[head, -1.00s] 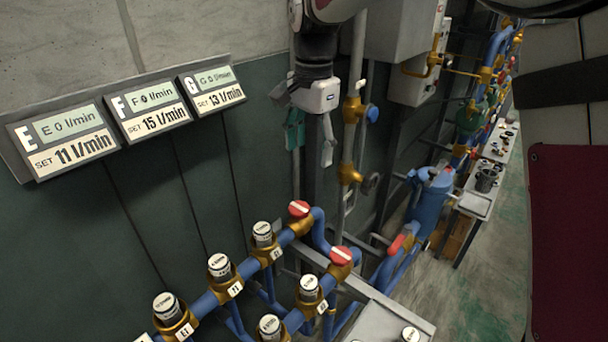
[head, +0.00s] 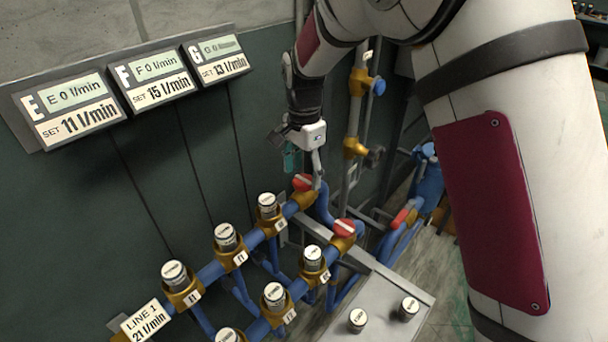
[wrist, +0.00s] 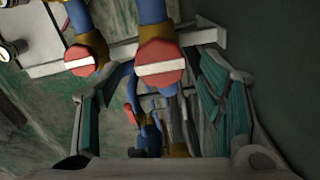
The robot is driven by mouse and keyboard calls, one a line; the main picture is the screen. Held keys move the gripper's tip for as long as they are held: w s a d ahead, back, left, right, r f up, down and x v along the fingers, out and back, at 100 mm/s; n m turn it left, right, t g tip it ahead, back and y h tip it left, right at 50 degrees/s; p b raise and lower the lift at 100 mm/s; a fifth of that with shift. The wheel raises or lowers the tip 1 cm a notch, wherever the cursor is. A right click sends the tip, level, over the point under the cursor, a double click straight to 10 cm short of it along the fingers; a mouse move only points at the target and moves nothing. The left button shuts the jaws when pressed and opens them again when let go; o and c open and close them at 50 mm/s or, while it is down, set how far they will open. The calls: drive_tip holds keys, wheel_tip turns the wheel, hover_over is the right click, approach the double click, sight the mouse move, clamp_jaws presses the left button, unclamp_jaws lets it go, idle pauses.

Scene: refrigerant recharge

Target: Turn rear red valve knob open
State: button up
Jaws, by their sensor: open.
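The rear red valve knob (head: 303,183) sits at the far end of the rear blue pipe, next to the wall. It is a red disc with a white bar, and part of it is behind a finger. In the wrist view the larger red knob (wrist: 160,64) lies ahead between the fingers. The front red knob (head: 343,229) stands nearer on the second pipe; it also shows left of the larger one in the wrist view (wrist: 81,60). My gripper (head: 303,168) is open and empty, pointing down just above the rear knob. Its teal-padded fingers (wrist: 157,92) are spread wide.
Several capped cartridges (head: 225,237) stand in brass fittings along both blue pipes. A grey table (head: 385,300) with loose caps is at the lower right. A vertical pipe with a blue knob (head: 378,87) rises behind my gripper. Display panels (head: 130,85) hang on the wall.

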drive_tip(key=shift+f, duration=0.85)
drive_tip(key=shift+c, duration=0.2)
drive_tip(key=c, duration=1.1)
